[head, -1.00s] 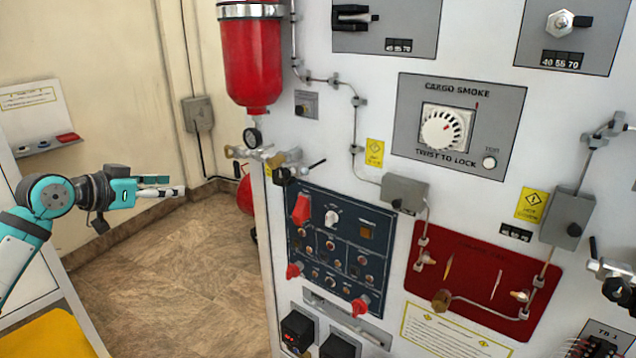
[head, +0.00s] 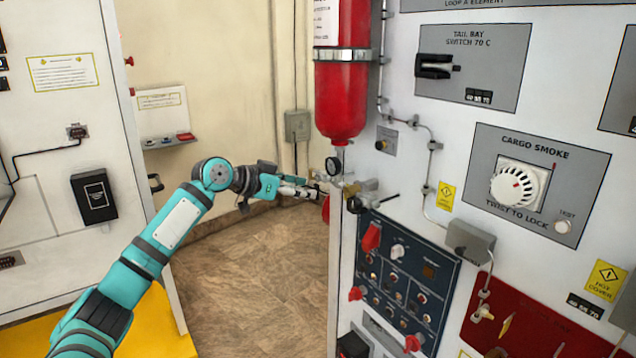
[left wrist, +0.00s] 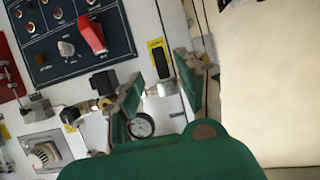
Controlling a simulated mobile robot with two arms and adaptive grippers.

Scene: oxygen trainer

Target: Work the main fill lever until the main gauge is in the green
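A small round gauge (head: 334,165) with a dark rim sits below the red bottle (head: 342,95); it also shows in the left wrist view (left wrist: 140,125), where its needle is too small to read. Beside it is a brass valve with a black lever (head: 380,202), seen in the left wrist view too (left wrist: 103,82). I cannot tell whether this is the main fill lever. My left gripper (head: 308,190) is just left of the gauge, at the panel's edge. In the left wrist view its fingers (left wrist: 160,88) are apart, with a pale cylindrical part between them. My right gripper is out of view.
The white panel (head: 408,90) fills the right, with a dark blue switch panel (head: 440,270) and the cargo smoke dial (head: 513,187). A white cabinet (head: 50,150) stands at left. Open tiled floor (head: 260,270) lies between.

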